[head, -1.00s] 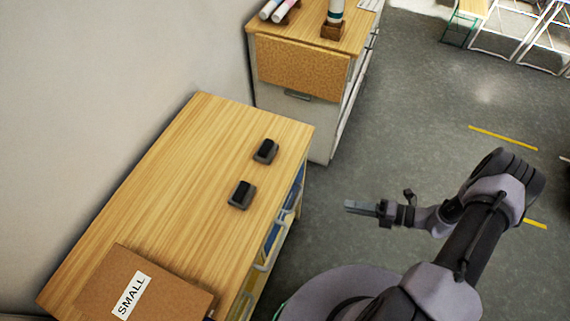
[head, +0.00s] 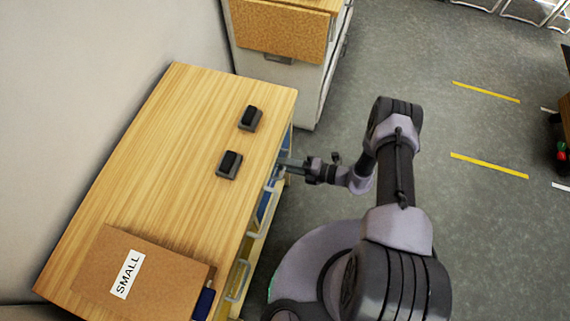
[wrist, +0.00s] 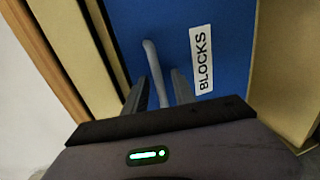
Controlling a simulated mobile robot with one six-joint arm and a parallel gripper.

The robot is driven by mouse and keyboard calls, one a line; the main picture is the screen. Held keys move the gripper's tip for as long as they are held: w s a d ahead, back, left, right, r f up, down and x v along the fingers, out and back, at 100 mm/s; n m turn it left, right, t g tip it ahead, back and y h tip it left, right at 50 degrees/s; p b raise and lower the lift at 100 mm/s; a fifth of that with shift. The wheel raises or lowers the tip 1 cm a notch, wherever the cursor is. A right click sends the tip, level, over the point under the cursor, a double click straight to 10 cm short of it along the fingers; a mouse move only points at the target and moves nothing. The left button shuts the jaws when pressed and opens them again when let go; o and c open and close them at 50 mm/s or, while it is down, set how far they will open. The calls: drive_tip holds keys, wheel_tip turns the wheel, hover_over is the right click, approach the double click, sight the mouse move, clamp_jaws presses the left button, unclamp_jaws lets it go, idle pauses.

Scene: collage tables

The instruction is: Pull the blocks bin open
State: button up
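The blocks bin (wrist: 215,25) fills the middle of the wrist view as a blue front with a white label reading BLOCKS. Its grey bar handle (wrist: 151,55) runs between the two fingers of my gripper (wrist: 160,82). The fingers are apart, with a gap beside the handle, so my gripper is open around it. In the head view my gripper (head: 284,163) is at the side of the wooden table, just below the top's edge, near the bin fronts. The bin looks closed in its slot, though its depth is hard to judge.
The wooden table (head: 180,150) carries two small black devices (head: 250,118) (head: 229,165) and a brown SMALL box (head: 165,270). More bin handles (head: 238,280) line the same side. A cabinet (head: 290,85) stands behind the table. Grey floor to the right is open.

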drive_tip(key=shift+a, duration=0.15)
clamp_jaws()
drive_tip(key=shift+w, duration=0.1)
idle(1.3)
